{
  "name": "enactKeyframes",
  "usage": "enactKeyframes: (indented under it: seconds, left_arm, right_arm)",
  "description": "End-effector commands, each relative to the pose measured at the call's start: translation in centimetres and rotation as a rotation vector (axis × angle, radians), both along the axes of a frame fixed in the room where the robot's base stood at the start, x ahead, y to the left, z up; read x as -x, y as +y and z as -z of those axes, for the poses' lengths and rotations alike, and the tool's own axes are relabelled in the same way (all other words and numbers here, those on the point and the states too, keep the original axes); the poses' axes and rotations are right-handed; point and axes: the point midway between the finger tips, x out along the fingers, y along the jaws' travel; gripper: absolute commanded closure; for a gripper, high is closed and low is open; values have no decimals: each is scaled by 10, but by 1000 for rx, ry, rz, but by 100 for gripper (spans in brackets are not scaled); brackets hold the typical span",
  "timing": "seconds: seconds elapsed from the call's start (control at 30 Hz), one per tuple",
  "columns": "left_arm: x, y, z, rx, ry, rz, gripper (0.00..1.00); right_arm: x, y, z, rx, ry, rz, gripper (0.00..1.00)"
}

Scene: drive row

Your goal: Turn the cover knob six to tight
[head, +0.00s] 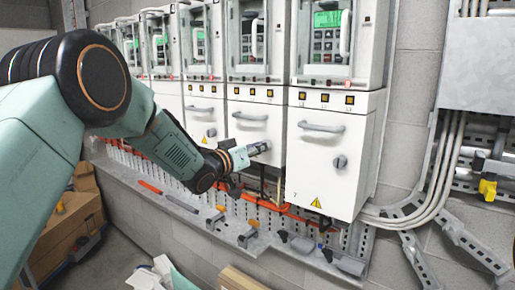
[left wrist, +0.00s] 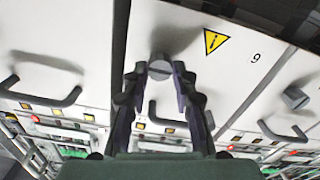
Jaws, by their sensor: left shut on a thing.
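My left gripper (head: 258,149) is at the lower right part of white cover six (head: 244,122), second from the right in the row. In the left wrist view, which shows the cover upside down, the two fingers of the gripper (left wrist: 159,82) stand on either side of the round grey knob (left wrist: 160,67) and are shut on it. A slot line crosses the knob's face. The cover's number (left wrist: 257,57) and a yellow warning triangle (left wrist: 215,41) show beside it. In the head view the gripper hides the knob. My right gripper is in neither view.
Cover seven (head: 318,180) with its own knob (head: 340,162) and bar handle (head: 321,127) is close on the right. Below run orange cable (head: 275,206) and a grey ledge (head: 225,235) with tools. Grey conduits (head: 440,185) bend down at the right.

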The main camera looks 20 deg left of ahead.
Motion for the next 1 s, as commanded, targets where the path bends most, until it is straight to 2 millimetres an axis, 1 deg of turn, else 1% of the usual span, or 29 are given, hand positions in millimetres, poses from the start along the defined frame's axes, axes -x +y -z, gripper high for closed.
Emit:
enactKeyframes:
  seconds: [0.03,0.1,0.13,0.37,0.57,0.77,1.0]
  left_arm:
    - [0,0,0,0,0,-1,93]
    - [0,0,0,0,0,-1,99]
    - [0,0,0,0,0,-1,100]
    - [0,0,0,-12,-4,0,100]
    - [0,0,0,-81,-32,0,100]
    - [0,0,1,-222,-83,-1,100]
    - [-1,0,2,-435,-162,-2,100]
  right_arm:
    - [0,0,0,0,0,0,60]
    - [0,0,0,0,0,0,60]
    - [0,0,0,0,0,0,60]
    - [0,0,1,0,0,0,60]
    - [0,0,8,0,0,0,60]
    - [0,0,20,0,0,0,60]
    - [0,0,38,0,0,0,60]
